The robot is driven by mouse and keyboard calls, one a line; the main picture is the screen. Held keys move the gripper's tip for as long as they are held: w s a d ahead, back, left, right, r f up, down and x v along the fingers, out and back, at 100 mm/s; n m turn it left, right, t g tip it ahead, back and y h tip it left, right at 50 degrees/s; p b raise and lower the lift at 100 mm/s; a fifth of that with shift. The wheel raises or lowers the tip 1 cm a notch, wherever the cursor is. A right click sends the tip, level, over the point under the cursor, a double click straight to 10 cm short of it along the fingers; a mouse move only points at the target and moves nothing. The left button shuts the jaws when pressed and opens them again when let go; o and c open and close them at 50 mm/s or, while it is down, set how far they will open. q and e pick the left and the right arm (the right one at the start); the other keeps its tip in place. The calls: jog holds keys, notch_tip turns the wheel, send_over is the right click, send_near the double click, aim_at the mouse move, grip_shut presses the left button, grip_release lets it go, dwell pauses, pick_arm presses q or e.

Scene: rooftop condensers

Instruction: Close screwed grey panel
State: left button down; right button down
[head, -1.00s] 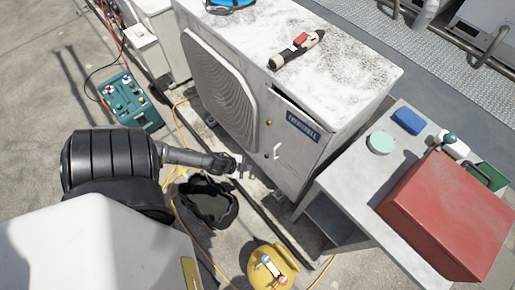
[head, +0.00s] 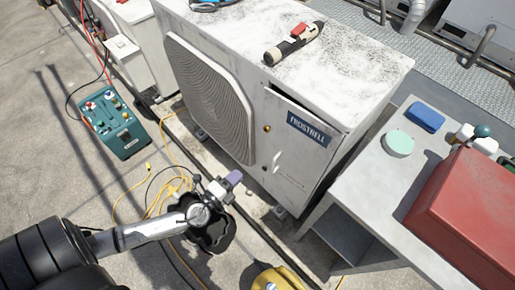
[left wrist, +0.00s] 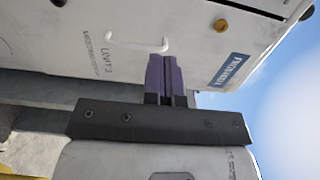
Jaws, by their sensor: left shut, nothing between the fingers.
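The grey panel (head: 287,150) is the pale front face of the condenser, under the blue name label. A dark gap shows along its top edge. It has a brass-coloured screw (head: 267,128) and a white handle (head: 277,162). In the left wrist view the panel (left wrist: 120,75) fills the upper part, with the handle (left wrist: 138,43) and a screw (left wrist: 220,25). My left gripper (head: 234,177) is shut and empty, low in front of the panel. Its purple fingers (left wrist: 159,72) overlap the handle's right end in the wrist view; contact cannot be told. My right gripper is not in view.
A black-and-white tool (head: 294,44) with a red part lies on the condenser top. A grey table (head: 345,190) at right bears a red box (head: 470,210). A teal gauge box (head: 118,128) stands left.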

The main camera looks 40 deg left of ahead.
aim_at(267, 145)
pick_arm(q)
jog(key=w, duration=1.3)
jog(key=shift+w+a+p, duration=0.2)
jog(key=shift+w+p, duration=0.15)
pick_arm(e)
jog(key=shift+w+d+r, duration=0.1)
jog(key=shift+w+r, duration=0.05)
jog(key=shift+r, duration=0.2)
